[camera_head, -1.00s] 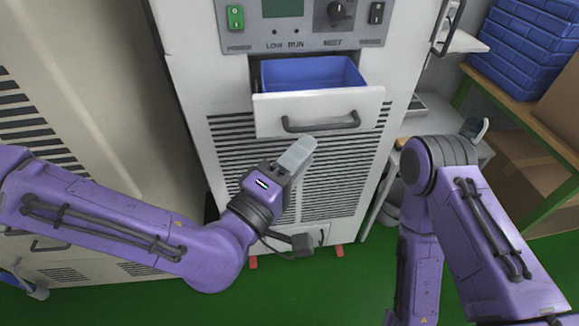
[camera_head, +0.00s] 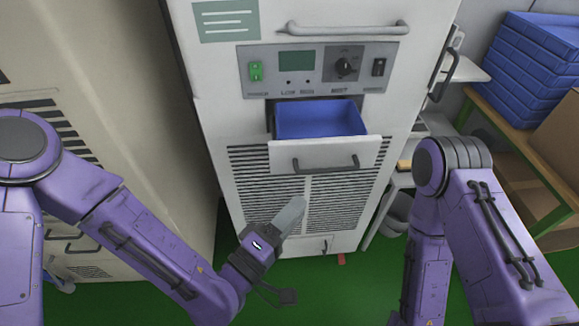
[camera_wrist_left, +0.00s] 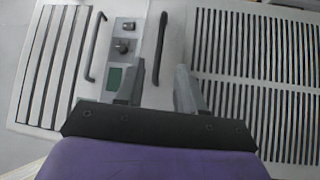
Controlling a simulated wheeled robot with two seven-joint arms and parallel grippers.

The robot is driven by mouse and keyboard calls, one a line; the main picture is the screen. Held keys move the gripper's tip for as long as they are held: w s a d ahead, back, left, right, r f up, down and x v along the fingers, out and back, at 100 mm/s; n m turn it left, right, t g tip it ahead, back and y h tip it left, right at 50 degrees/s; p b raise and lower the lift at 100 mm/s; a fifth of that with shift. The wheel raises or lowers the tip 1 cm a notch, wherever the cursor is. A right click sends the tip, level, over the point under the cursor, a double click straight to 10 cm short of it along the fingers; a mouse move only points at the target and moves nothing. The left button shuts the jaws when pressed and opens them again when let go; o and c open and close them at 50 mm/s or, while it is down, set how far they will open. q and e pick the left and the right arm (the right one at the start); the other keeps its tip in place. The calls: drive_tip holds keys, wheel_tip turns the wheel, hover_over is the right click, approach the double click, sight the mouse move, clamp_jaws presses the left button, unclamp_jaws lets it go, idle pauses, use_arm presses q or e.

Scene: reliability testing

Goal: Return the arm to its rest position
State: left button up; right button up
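My left arm (camera_head: 140,235) is purple and comes in from the left, with its elbow raised and its forearm slanting down to the right. My left gripper (camera_head: 291,214) is below the open drawer, in front of the vent grille, apart from the drawer handle. In the left wrist view the two fingers (camera_wrist_left: 160,80) stand apart with nothing gripped between them. My right arm (camera_head: 470,220) is bent at the right edge; its gripper is out of view.
The white machine (camera_head: 215,100) has a control panel (camera_head: 310,66) and a pulled-out drawer (camera_head: 325,156) with a blue inside. A beige cabinet (camera_head: 110,70) stands at left. Blue crates (camera_head: 525,65) are stacked on a shelf at right. Green floor (camera_head: 330,300) is open in front.

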use_arm(q)
drive_tip(key=s+a+f+m+g+y, duration=0.1)
drive_tip(key=a+f+g+y, duration=0.25)
drive_tip(key=a+f, duration=0.45)
drive_tip(key=s+a+f+g+y, duration=0.1)
drive_tip(key=a+f+g+y, duration=0.3)
drive_tip(key=f, duration=0.8)
drive_tip(key=s+a+f+g+y, duration=0.1)
drive_tip(key=s+a+f+y, duration=0.3)
drive_tip(key=s+a, duration=0.3)
drive_tip(key=s+a+f+g+y, duration=0.2)
drive_tip(key=s+a+f+y, duration=0.3)
drive_tip(key=a, duration=0.8)
wheel_tip(320, 180, down, 2)
drive_tip(key=shift+s+a+f, duration=0.1)
drive_tip(key=shift+s+a, duration=0.2)
drive_tip(key=shift+s, duration=0.65)
drive_tip(key=shift+y, duration=0.25)
